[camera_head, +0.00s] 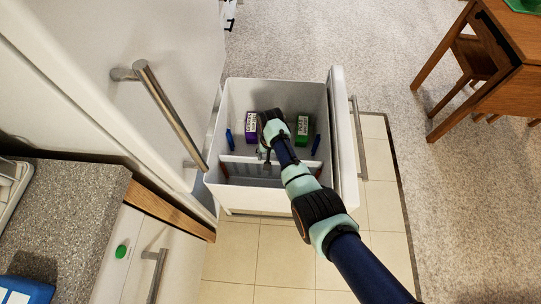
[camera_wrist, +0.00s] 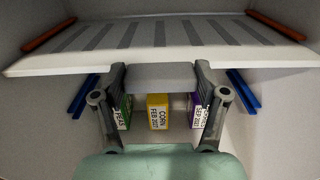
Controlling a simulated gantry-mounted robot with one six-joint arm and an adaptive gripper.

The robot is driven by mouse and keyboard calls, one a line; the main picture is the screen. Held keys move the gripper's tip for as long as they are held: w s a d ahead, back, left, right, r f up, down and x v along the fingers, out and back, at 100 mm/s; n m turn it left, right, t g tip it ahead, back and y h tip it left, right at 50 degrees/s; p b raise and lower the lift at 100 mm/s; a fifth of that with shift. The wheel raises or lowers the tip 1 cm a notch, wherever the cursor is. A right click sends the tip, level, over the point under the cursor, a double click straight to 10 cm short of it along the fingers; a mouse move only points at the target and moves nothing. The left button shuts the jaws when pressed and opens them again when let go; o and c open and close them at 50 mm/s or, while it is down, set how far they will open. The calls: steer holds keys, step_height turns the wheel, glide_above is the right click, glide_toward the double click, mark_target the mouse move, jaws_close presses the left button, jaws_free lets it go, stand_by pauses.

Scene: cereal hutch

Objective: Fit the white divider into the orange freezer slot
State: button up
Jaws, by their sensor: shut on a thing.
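The white divider (camera_head: 240,159) with grey stripes spans the open freezer drawer; in the wrist view (camera_wrist: 60,66) it lies across the top. My gripper (camera_head: 266,157) is inside the drawer, its fingers shut on the divider's grey tab (camera_wrist: 160,77). An orange slot strip shows near each divider end, left (camera_wrist: 48,34) and right (camera_wrist: 275,26); they also show in the head view, left (camera_head: 224,170) and right (camera_head: 318,172). I cannot tell whether the divider's ends are seated in them. Blue strips (camera_wrist: 83,95) (camera_wrist: 243,89) are on the walls beyond the divider.
Purple (camera_head: 251,127), green (camera_head: 302,125) and yellow (camera_wrist: 158,111) boxes stand in the drawer beyond the divider. The drawer's white walls (camera_head: 275,84) enclose my gripper. A counter (camera_head: 60,215) is at the left and a wooden table (camera_head: 510,70) at the right.

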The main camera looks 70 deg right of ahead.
steer(key=shift+f, duration=0.3)
stand_by(0.4)
steer(key=o, duration=1.5)
steer(key=shift+c, duration=0.2)
step_height(320, 180, up, 12)
